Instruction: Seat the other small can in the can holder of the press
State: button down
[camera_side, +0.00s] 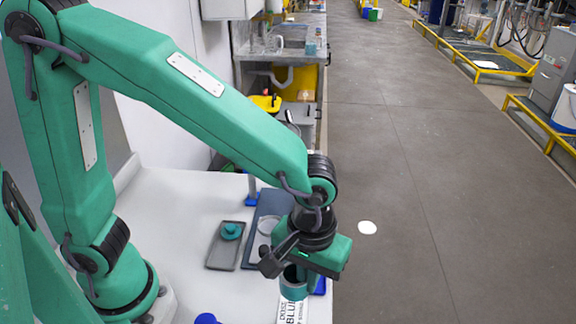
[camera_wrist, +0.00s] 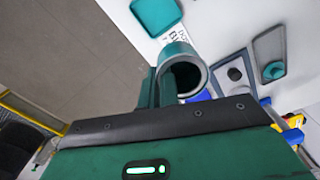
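A small teal can (camera_side: 293,287) with an open top is at my gripper (camera_side: 302,270), near the front edge of the white table. In the wrist view the can (camera_wrist: 180,50) shows its grey rim and dark, empty inside. A teal finger lies against its side, and the gripper appears shut on it; the other finger is hidden. Whether the can is clear of the table I cannot tell. A round teal piece (camera_side: 231,231) sits in a grey tray, and it also shows in the wrist view (camera_wrist: 274,70). The press and its can holder are not clearly identifiable.
The grey tray (camera_side: 218,256) lies beside a dark blue plate (camera_side: 257,205) with a pale round part on it. A blue object (camera_side: 206,319) is at the front. A teal tray (camera_wrist: 155,14) shows in the wrist view.

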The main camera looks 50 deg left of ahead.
jog(key=w+a+f, duration=0.1)
jog(key=w+a, duration=0.4)
jog(key=a, duration=0.6)
jog(key=w+a+f, duration=0.2)
jog(key=w+a, duration=0.4)
jog(key=a, duration=0.5)
jog(key=shift+a, duration=0.2)
jog(key=shift+w, duration=0.1)
jog(key=shift+f, duration=2.95)
jog(key=shift+f, duration=0.4)
jog(key=c, duration=1.6)
grip_release()
jog(key=shift+o, duration=0.3)
jog(key=shift+o, duration=1.4)
